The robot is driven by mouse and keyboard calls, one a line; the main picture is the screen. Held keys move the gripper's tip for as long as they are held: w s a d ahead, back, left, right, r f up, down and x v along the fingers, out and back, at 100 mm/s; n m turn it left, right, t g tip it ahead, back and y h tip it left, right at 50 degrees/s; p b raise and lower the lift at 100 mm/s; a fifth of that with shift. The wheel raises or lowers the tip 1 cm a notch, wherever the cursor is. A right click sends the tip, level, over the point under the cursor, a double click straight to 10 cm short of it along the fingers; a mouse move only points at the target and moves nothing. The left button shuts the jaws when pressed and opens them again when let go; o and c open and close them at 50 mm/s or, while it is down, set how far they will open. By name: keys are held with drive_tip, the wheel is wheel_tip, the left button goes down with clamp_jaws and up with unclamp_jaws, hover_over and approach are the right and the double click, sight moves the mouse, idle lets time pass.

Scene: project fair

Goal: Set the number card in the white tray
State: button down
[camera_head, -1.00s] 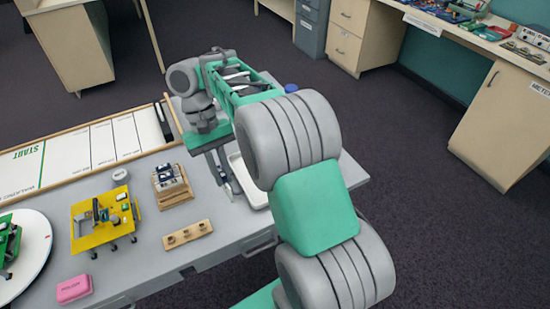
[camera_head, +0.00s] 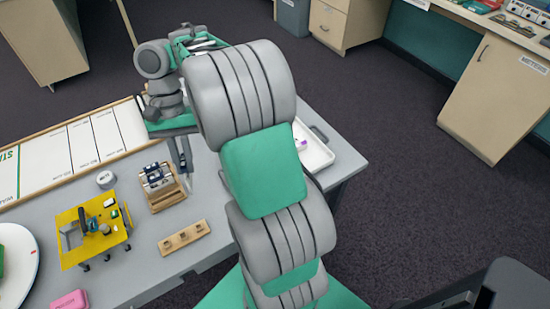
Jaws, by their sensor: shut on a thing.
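My gripper (camera_head: 184,162) is at the right edge of a small wooden rack (camera_head: 168,198), its fingers pointing down. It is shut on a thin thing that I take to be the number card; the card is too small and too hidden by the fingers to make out. Several white and dark cards (camera_head: 157,175) stand in the rack, and I cannot read them. The white tray (camera_head: 322,158) lies at the right of the table, partly hidden behind my arm. A small purple and white thing (camera_head: 301,144) shows in it.
A white board marked START (camera_head: 75,150) lies at the back left. My arm spans the table between rack and tray.

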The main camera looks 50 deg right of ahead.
drive_tip(key=s+d+f+m+t+b, duration=0.1)
drive_tip(key=s+d+m+t, duration=0.4)
drive_tip(key=m, duration=0.6)
drive_tip(key=s+d+f+m+t, duration=0.25)
drive_tip(key=s+d+m, duration=0.3)
drive_tip(key=m, duration=0.55)
drive_tip(key=shift+m+h, duration=0.3)
drive_tip(key=shift+w+d+f+b, duration=0.25)
drive_tip(key=shift+w+d+f, duration=1.3)
drive_tip(key=shift+d+f, duration=0.45)
drive_tip(key=shift+w+d+f+b, duration=0.2)
drive_tip(key=shift+w+d+f, duration=1.35)
drive_tip(key=shift+d+f, duration=0.45)
drive_tip(key=shift+w+d+f+b, duration=0.25)
drive_tip(key=shift+w+d+f, duration=1.3)
drive_tip(key=shift+d+f, duration=0.45)
drive_tip(key=shift+a+f, duration=0.15)
drive_tip(key=shift+f, duration=0.05)
drive_tip(key=c, duration=1.4)
unclamp_jaws()
drive_tip(key=shift+c, duration=0.2)
